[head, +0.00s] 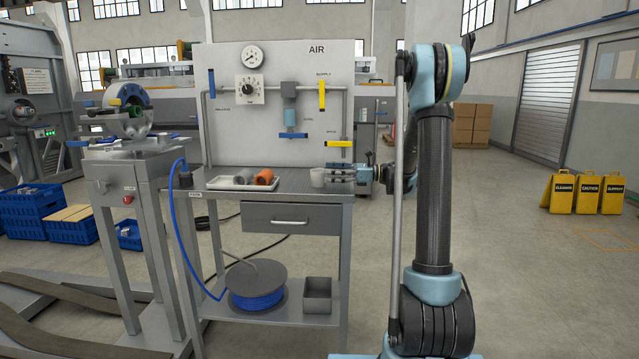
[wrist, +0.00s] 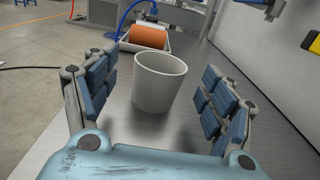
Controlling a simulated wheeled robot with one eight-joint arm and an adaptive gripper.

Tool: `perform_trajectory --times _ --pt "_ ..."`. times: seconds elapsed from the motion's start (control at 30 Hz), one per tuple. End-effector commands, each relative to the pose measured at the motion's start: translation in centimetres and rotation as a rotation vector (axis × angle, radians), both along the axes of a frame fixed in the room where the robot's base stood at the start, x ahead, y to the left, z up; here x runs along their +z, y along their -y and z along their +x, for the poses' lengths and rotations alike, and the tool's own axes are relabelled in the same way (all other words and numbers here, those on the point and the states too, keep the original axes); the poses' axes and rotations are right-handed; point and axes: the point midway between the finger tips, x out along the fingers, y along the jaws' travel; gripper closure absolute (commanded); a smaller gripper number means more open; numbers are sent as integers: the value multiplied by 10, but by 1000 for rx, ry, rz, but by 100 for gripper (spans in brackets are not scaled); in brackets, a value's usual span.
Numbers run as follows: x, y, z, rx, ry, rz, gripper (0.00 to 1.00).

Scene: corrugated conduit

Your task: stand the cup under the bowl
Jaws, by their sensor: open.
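A plain pale cup (head: 317,178) stands upright on the grey bench top, right of the tray. In the wrist view the cup (wrist: 158,84) is between and slightly beyond my open fingers, with a gap on each side. My gripper (head: 342,174) is low over the bench at the cup's right, its fingers pointing left; it also shows in the wrist view (wrist: 165,76). The bowl is not clearly seen in the wrist view.
A white tray (head: 228,184) with an orange cylinder (head: 264,177) and a grey piece lies left of the cup. The panel (head: 232,135) rises behind the bench, with a yellow-handled valve (head: 340,144) low on its right. Bench below the bowl looks partly clear.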

Motion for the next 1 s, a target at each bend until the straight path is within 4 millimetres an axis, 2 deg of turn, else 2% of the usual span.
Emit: perform_trajectory --times 0.3,0.57,0.77,0.8,1.0 --pt "-3 -41 3 2 0 0 24" --pt "-3 -45 3 0 0 0 24" --pt "-3 -45 3 0 0 0 67" --pt "-3 -44 3 0 0 0 71" --pt "-3 -44 3 0 0 0 75"
